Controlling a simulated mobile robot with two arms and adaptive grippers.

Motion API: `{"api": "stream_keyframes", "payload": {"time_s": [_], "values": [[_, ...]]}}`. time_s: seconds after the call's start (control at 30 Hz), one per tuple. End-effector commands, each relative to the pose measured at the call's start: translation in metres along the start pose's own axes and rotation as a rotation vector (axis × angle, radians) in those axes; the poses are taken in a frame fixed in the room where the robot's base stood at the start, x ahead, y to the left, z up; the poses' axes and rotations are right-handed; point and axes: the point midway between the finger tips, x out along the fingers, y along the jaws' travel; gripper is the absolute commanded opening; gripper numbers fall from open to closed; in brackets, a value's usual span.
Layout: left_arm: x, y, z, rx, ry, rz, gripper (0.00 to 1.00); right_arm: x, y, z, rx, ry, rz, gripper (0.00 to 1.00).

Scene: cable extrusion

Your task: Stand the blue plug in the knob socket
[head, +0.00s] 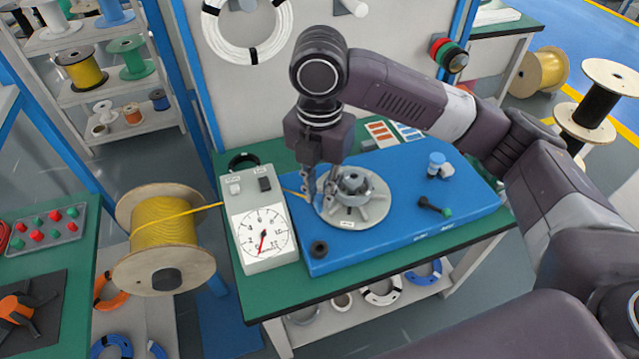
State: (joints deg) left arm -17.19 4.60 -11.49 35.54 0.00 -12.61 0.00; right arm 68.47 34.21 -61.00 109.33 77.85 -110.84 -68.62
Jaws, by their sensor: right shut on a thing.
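My right gripper (320,197) points down at the left side of the grey wheel (370,207) on the blue board (400,236). Its fingers close on a small part at the wheel's rim, mostly hidden by the fingers. A blue-topped plug (436,159) stands upright at the board's back right, apart from the gripper. A black ring-shaped piece (319,249) sits at the board's front left. I cannot tell which part is the knob socket. My left gripper is not in view.
A yellow cable runs from the wooden spool (162,212) to the white gauge box (263,241), and a piece shows beyond it near the gripper. A black handle with a green end (434,208) lies right of the wheel. The board's front right is clear.

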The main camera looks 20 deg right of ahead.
Motion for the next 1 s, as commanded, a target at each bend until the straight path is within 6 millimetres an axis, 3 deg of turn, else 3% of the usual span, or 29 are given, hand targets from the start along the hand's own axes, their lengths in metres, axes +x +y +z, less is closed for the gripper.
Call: {"api": "stream_keyframes", "payload": {"time_s": [0.43, 0.67, 1.0], "values": [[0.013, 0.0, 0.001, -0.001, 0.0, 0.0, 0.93, 0.044, 0.0, 0.0, 0.001, 0.001, -0.001, 0.01], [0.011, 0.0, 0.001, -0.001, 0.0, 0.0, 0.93, 0.047, 0.0, 0.004, 0.002, -0.001, 0.0, 0.01], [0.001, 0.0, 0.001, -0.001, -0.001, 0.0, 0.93, 0.046, -0.002, 0.037, 0.003, 0.001, -0.001, 0.01]]}}
